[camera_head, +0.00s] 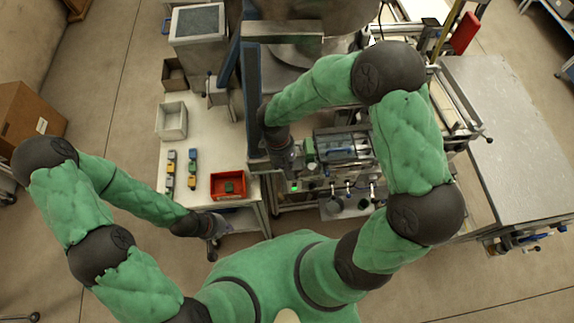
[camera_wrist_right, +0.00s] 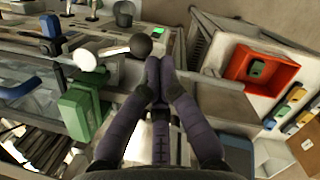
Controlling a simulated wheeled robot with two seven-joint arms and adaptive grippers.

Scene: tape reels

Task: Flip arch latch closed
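The machine (camera_head: 342,147) with metal rollers stands in front of me. I cannot tell for sure which part is the arch latch. In the right wrist view a black ball knob (camera_wrist_right: 140,45) and a white ball knob (camera_wrist_right: 85,60) sit on the machine, just left of my right fingertips. My right gripper (camera_wrist_right: 160,64) has its fingertips together with nothing seen between them, beside the black knob.
A green box (camera_wrist_right: 85,108) sits close left of my right fingers, with a blue handle (camera_wrist_right: 48,27) beyond. A red bin (camera_head: 228,184), small coloured blocks (camera_head: 192,168) and a grey bin (camera_head: 171,121) stand on the white table. A grey table (camera_head: 505,135) is at right.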

